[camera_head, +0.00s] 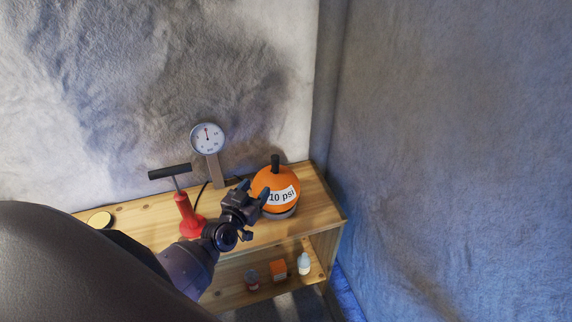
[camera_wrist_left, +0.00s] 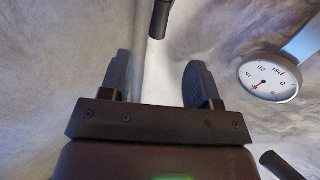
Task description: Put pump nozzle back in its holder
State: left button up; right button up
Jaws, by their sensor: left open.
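A black upright cylinder, apparently the pump nozzle (camera_head: 275,162), stands on top of an orange ball (camera_head: 267,181) labelled "10 psi". The dark cylinder in the left wrist view (camera_wrist_left: 161,18) seems to be the same piece, beyond the fingertips and apart from them. My left gripper (camera_head: 253,189) is open and empty, in front of the ball's left side; its spread fingers also show in the left wrist view (camera_wrist_left: 157,65). A red hand pump (camera_head: 185,212) with a black T-handle stands left of the gripper. I cannot make out the nozzle's holder. My right gripper is out of view.
A round pressure gauge (camera_head: 207,138) stands on a post behind the pump. The wooden bench (camera_head: 318,208) has small items on its lower shelf, including a white bottle (camera_head: 304,264). A yellow disc (camera_head: 99,220) lies at left. Walls stand behind and right.

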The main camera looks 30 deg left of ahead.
aim_at(273, 167)
pick_arm(q)
jog(key=w, duration=0.5)
jog(key=shift+a, duration=0.15)
jog(key=shift+w+a+f+b, duration=0.1)
jog(key=shift+w+b, duration=0.05)
jog(key=shift+w, duration=0.7)
jog(key=shift+w+a+f+b, duration=0.1)
jog(key=shift+w+f, duration=0.05)
jog(key=shift+w, duration=0.75)
jog(key=shift+w+a+f+b, duration=0.1)
jog(key=shift+w+b, duration=0.05)
jog(key=shift+w, duration=0.7)
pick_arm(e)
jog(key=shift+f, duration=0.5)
pick_arm(q)
jog(key=shift+c, duration=0.3)
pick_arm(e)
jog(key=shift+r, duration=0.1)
pick_arm(q)
jog(key=c, duration=1)
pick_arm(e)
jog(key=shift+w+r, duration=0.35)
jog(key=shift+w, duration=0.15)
